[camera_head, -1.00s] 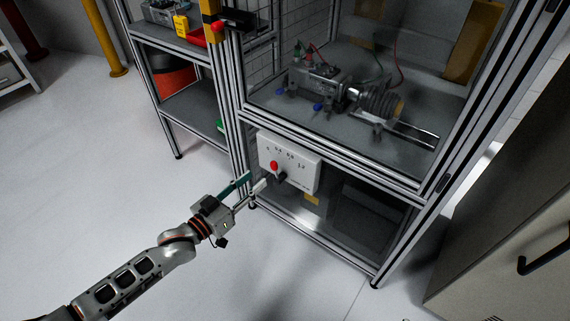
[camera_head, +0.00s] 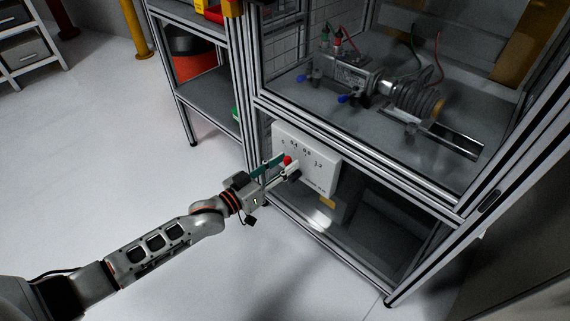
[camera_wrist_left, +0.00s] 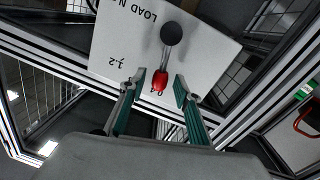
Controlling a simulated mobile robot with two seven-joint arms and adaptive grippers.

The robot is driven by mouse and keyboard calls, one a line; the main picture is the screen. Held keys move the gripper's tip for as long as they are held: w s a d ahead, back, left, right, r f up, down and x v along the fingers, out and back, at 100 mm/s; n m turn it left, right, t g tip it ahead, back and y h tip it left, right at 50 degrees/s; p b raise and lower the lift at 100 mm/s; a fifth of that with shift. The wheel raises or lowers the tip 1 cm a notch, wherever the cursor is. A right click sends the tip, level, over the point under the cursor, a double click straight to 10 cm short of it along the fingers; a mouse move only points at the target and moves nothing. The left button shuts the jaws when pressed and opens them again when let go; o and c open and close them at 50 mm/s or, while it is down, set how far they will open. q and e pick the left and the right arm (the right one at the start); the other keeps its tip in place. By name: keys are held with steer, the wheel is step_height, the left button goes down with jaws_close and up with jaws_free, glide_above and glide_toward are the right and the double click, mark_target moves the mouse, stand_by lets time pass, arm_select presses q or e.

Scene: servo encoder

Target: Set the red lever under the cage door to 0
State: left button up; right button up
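The red lever tip (camera_head: 288,160) sits on the front of a white control box (camera_head: 318,178) below the cage door. In the left wrist view the red tip (camera_wrist_left: 159,80) is on a thin rod from a dark round pivot (camera_wrist_left: 171,33). My left gripper (camera_head: 279,170) is at the box front by the lever. In the wrist view its fingers (camera_wrist_left: 160,85) are open, one on each side of the red tip, with gaps. The box has printed numbers, "1.2" among them; the others are partly unreadable or hidden. My right gripper is not in view.
Above the box is the cage (camera_head: 375,112) of metal profiles with a motor rig (camera_head: 345,70) inside. A shelf unit (camera_head: 205,98) stands to its left and a grey cabinet (camera_head: 500,270) at the lower right. The floor at left is clear.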

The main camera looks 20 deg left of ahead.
arm_select(q)
steer(key=shift+w, duration=0.1)
jaws_close()
steer(key=n, duration=0.1)
steer(key=a+f+n, duration=0.1)
steer(key=n, duration=0.1)
steer(key=w+a+n, duration=0.1)
steer(key=n, duration=0.1)
steer(key=shift+a+f+t, duration=0.25)
steer(key=shift+t, duration=0.05)
jaws_free()
steer(key=shift+s, duration=0.1)
